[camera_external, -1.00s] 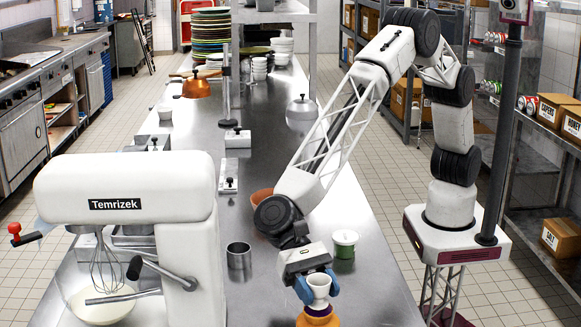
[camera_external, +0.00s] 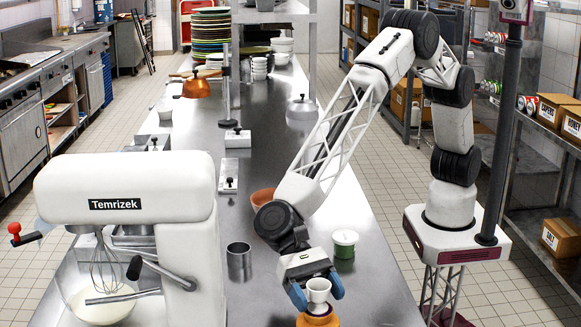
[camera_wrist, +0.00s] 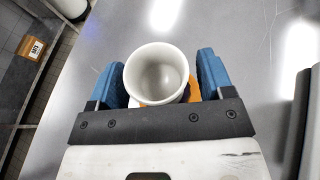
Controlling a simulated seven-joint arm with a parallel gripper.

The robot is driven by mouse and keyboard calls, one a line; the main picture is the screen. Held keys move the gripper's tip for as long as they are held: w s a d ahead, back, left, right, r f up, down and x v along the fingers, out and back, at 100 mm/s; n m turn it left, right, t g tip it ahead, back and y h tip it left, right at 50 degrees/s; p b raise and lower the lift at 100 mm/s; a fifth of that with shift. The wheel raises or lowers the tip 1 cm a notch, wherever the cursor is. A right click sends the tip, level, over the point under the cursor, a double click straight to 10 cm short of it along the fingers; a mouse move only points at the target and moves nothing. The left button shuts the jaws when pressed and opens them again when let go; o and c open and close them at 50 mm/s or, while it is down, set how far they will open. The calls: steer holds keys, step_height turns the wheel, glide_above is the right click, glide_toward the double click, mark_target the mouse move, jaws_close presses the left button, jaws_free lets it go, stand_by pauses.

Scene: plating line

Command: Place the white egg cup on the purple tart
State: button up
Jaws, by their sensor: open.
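The white egg cup (camera_external: 318,291) stands upright on top of an orange piece (camera_external: 318,321) at the front of the steel counter. A thin purple patch, the top of the tart (camera_external: 318,309), shows right under the cup's foot; the cup hides most of it. My gripper (camera_external: 317,294) is open, with one blue finger on each side of the cup and a gap to it. In the wrist view the cup (camera_wrist: 157,73) sits between the spread blue fingers (camera_wrist: 160,78), and some orange shows beneath it. The purple does not show there.
A green-and-white lidded cup (camera_external: 344,243) stands close behind my gripper. A metal cup (camera_external: 239,262) and a terracotta bowl (camera_external: 262,198) are to the left. A large stand mixer (camera_external: 130,210) fills the front left. The counter right of the cup is clear.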

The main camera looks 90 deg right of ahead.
steer(key=shift+r, duration=0.15)
steer(key=v, duration=1.2)
steer(key=shift+r, duration=0.1)
stand_by(0.8)
steer(key=s+d+r+n+t+h, duration=0.1)
steer(key=s+d+r+n+h, duration=0.2)
steer(key=d, duration=1.1)
steer(key=s+d+r+n+t+h, duration=0.15)
steer(key=s+d+r, duration=0.35)
steer(key=d, duration=0.8)
steer(key=s+d+r+n+t+h, duration=0.1)
steer(key=s+d+r+n+t, duration=0.3)
steer(key=d, duration=1)
steer(key=s+d+f+n+h, duration=0.1)
steer(key=s+d+n+h, duration=0.1)
steer(key=s+d, duration=0.9)
steer(key=s+d+n+t+h, duration=0.1)
steer(key=s+d+n+h, duration=0.2)
steer(key=s+d, duration=0.9)
steer(key=d+h, duration=0.2)
steer(key=d, duration=0.4)
steer(key=shift+d+f, duration=0.25)
steer(key=shift+f, duration=0.1)
